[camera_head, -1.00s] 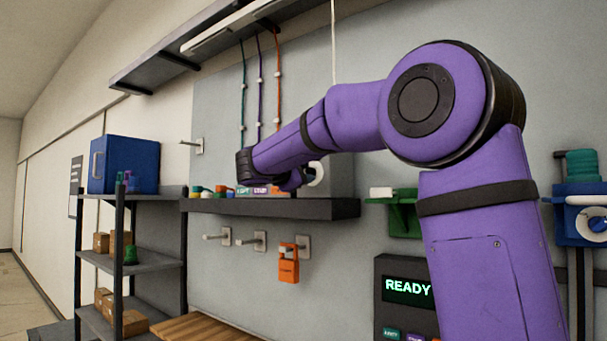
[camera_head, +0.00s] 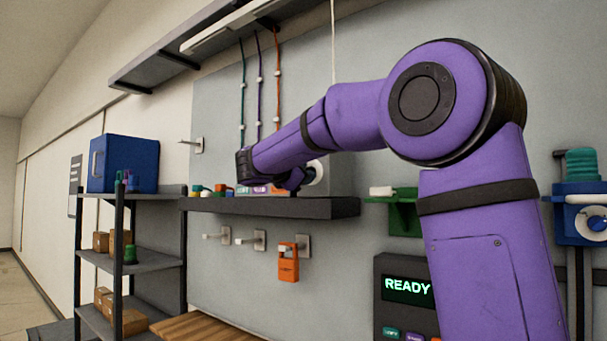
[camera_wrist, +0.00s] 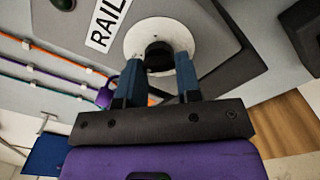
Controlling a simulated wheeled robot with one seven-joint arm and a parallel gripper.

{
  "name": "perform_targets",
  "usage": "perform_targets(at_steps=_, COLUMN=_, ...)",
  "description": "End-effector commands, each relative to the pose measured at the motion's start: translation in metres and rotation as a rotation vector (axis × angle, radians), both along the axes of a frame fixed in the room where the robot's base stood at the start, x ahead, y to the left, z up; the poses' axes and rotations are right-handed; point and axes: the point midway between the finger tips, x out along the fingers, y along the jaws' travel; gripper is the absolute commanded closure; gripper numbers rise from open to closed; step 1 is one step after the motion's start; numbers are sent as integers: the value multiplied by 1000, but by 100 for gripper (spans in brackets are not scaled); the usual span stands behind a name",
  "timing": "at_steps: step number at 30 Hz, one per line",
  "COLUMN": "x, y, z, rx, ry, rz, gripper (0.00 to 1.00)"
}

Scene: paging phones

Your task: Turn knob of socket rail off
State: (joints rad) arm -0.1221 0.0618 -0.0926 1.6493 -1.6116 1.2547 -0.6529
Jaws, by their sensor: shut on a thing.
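The socket rail's knob (camera_wrist: 158,57) is a dark round knob on a white round dial plate (camera_wrist: 133,40) in the wrist view. A label reading "RAIL" (camera_wrist: 107,24) is beside it on the grey panel. My gripper (camera_wrist: 159,78) has its two blue fingers on either side of the knob and is shut on it. The fingers and the dark palm hide part of the knob, and I cannot read its setting. In the head view my gripper (camera_head: 300,178) is mostly behind my purple arm, and the white dial plate (camera_head: 315,171) shows just past it.
A dark shelf (camera_head: 275,208) with small coloured items runs below the knob's panel. An orange padlock-like tag (camera_head: 288,262) hangs on a hook beneath. Teal, purple and orange cables (camera_wrist: 50,75) run along the wall. A green bracket (camera_head: 404,215) is right of the shelf.

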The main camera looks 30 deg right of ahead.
Motion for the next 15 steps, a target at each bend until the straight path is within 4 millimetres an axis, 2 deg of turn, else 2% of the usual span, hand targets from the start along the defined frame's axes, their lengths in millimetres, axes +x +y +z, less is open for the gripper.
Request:
perform_targets(at_steps=2, x=0, y=0, z=-2, rx=2, ry=4, rz=0, gripper=92)
perform_targets(at_steps=3, x=0, y=1, z=-2, rx=2, ry=4, rz=0, gripper=66)
perform_targets(at_steps=6, x=0, y=0, z=-2, rx=2, ry=4, rz=0, gripper=43)
perform_targets(at_steps=15, x=0, y=1, z=-1, rx=0, ry=1, rz=1, gripper=43)
